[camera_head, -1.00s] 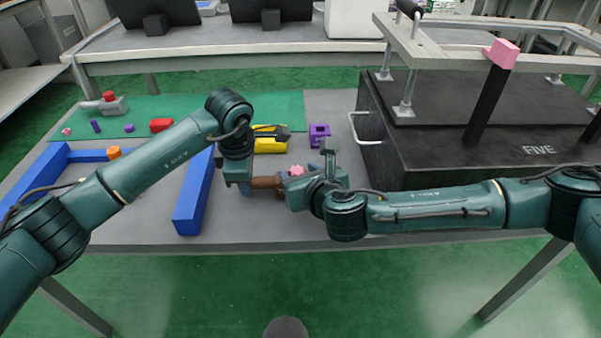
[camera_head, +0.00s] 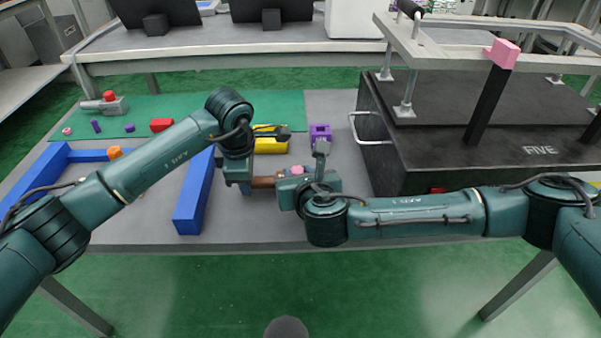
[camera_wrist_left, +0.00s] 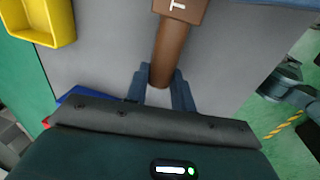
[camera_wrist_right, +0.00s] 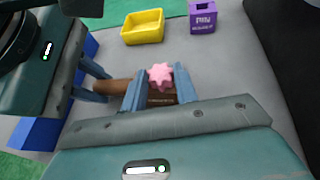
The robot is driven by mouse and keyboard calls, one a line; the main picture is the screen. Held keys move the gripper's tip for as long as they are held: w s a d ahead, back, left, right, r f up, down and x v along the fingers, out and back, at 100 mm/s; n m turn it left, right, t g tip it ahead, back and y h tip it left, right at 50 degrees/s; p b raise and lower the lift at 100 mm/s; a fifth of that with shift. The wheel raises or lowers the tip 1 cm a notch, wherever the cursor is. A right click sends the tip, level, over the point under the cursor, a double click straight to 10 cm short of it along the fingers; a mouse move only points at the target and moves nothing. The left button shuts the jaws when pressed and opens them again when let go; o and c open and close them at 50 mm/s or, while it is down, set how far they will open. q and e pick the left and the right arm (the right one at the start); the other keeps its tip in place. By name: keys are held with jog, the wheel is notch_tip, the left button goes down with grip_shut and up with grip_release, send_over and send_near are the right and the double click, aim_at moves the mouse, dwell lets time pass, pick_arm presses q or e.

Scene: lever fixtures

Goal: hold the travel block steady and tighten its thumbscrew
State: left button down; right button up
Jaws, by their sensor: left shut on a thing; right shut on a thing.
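The travel block is brown, with a round handle (camera_wrist_left: 170,50) and a "T"-marked body (camera_wrist_left: 182,6) seen in the left wrist view. Its pink star-shaped thumbscrew (camera_wrist_right: 160,76) stands on top, and shows in the head view (camera_head: 298,169). My left gripper (camera_wrist_left: 160,84) is shut on the handle; the handle shows as a short brown piece in the head view (camera_head: 263,182). My right gripper (camera_wrist_right: 160,82) is shut on the thumbscrew, one finger on each side. The block body beneath is partly hidden by the right fingers.
A yellow bin (camera_head: 270,145) and a purple labelled holder (camera_head: 320,132) stand behind the block. A blue bar (camera_head: 196,195) lies left. A large black case (camera_head: 440,165) stands right. The table's front edge (camera_head: 260,247) is close.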

jog(key=shift+a+m+h, duration=0.2)
jog(key=shift+m+h, duration=0.85)
jog(key=shift+h, duration=0.2)
jog(key=shift+a+m+h, duration=0.2)
jog(key=shift+m+h, duration=0.85)
jog(key=shift+h, duration=0.2)
jog(key=o, duration=1)
jog(key=v, duration=1.2)
jog(key=shift+a, duration=0.1)
